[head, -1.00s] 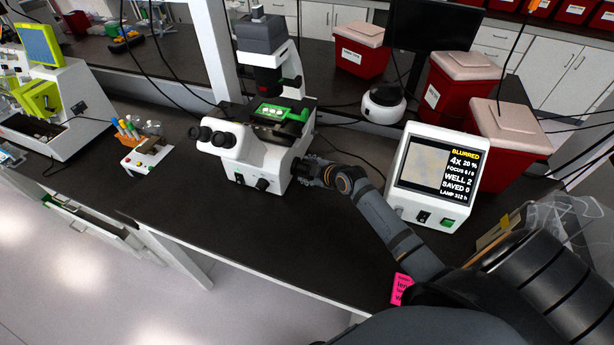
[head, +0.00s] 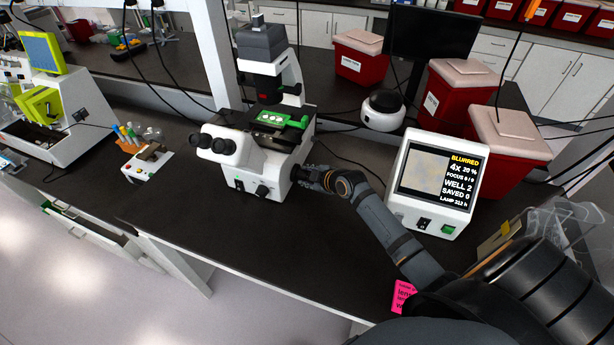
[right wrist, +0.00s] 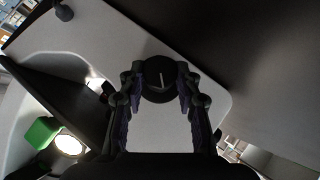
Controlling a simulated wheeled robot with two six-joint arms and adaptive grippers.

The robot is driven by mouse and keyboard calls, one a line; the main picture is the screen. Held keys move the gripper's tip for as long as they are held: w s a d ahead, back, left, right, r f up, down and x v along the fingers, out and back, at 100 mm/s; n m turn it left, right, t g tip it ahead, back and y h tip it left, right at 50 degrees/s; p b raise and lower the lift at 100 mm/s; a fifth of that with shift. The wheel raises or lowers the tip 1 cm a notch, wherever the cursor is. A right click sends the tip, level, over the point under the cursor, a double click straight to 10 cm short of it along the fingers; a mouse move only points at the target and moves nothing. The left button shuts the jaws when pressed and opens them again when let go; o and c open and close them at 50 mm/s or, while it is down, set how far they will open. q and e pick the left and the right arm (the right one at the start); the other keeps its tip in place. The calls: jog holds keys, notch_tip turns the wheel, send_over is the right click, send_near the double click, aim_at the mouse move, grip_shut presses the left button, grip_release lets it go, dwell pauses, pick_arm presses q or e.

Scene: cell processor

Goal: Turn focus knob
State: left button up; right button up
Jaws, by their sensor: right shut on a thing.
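The white microscope (head: 258,160) stands on the dark bench with its eyepieces to the left and a green plate holder (head: 283,118) on its stage. My right gripper (head: 304,174) is at the right side of the microscope's base. In the right wrist view the round black focus knob (right wrist: 158,80), with a light pointer line, sits between the two fingertips, and the gripper (right wrist: 159,90) is shut on it. The monitor (head: 437,180) reads BLURRED, 4x, 20 %, WELL 2, SAVED 0; its focus line is small and looks like 6 / 9. My left gripper does not show.
A round white device (head: 383,110) stands behind my right arm. Red bins with pale lids (head: 508,150) stand at the right. A rack with colored tubes (head: 146,160) is at the left. A pink note (head: 402,296) lies near the front edge. The bench front of the microscope is clear.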

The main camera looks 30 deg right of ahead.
jog(key=shift+w+d+m+g+y, duration=0.1)
jog(key=shift+d+m+g+y, duration=0.05)
jog(key=shift+m+g+y, duration=0.3)
jog(key=shift+w+d+m+g+y+b, duration=0.1)
jog(key=shift+m+g+y+b, duration=0.4)
jog(key=shift+g+y, duration=0.2)
jog(key=shift+w+d+m+g+y+b, duration=0.1)
jog(key=shift+d+m+g+y+b, duration=0.05)
jog(key=shift+m+g+y+b, duration=1)
jog(key=shift+y, duration=0.3)
jog(key=o, duration=1.2)
jog(key=shift+r, duration=0.1)
jog(key=shift+c, duration=0.2)
jog(key=v, duration=1.2)
jog(key=shift+w, duration=0.25)
